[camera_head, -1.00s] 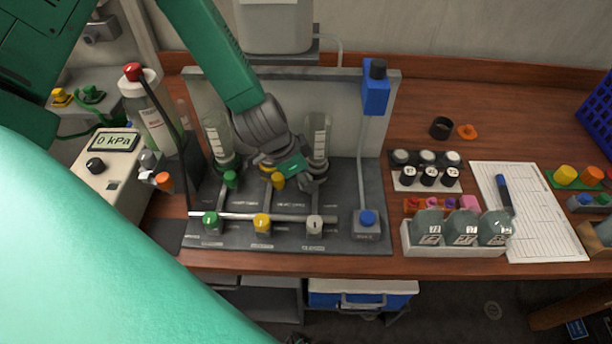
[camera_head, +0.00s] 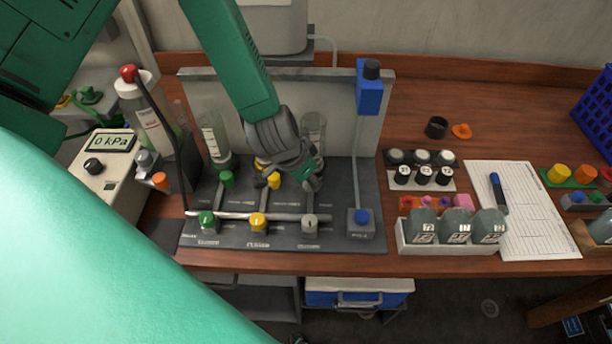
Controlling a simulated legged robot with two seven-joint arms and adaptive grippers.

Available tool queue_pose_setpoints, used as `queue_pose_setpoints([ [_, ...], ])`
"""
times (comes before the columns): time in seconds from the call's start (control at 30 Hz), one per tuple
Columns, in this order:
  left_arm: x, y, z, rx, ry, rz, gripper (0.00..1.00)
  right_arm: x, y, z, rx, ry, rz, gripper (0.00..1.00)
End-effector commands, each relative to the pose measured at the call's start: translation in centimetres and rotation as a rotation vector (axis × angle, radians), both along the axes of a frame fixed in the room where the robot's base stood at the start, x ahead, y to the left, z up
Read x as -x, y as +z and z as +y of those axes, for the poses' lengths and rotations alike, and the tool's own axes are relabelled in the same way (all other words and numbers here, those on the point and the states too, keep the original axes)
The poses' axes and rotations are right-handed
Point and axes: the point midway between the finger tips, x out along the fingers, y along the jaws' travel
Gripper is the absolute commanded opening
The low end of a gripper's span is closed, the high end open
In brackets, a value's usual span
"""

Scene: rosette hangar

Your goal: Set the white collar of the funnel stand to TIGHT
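The funnel stand (camera_head: 340,120) has a grey back panel and a dark base (camera_head: 338,240). Two clear tubes show: one at left (camera_head: 213,140), one behind my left gripper (camera_head: 314,130). A green collar (camera_head: 227,178) and a yellow collar (camera_head: 274,181) sit below the tubes. The white collar of the right tube is not visible; my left gripper (camera_head: 311,182) covers that spot. Its fingers are dark and small, so their opening and any contact cannot be told. A front row has a green knob (camera_head: 207,220), yellow knob (camera_head: 258,221) and whitish knob (camera_head: 310,223). My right gripper is not in view.
A gauge box (camera_head: 105,165) reading 0 kPa and a red-capped bottle (camera_head: 145,110) are at left. Vials (camera_head: 424,175), a white tray (camera_head: 450,245) and a paper sheet (camera_head: 530,215) lie to the right.

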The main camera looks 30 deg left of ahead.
Motion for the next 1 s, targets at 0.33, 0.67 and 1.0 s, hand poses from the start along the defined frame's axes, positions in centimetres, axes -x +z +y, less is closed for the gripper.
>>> queue_pose_setpoints([
  [0.33, -1.2, 0.3, -1.7, -0.001, 0.264, -0.005, 0.0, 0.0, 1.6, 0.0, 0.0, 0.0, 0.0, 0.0],
  [0.67, -2.0, 0.2, -2.3, 0.001, 0.418, -0.006, 0.0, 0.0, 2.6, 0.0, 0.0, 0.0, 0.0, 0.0],
  [1.0, -2.1, 0.1, -2.4, 0.001, 0.456, -0.006, 0.0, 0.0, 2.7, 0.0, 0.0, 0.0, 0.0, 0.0],
])
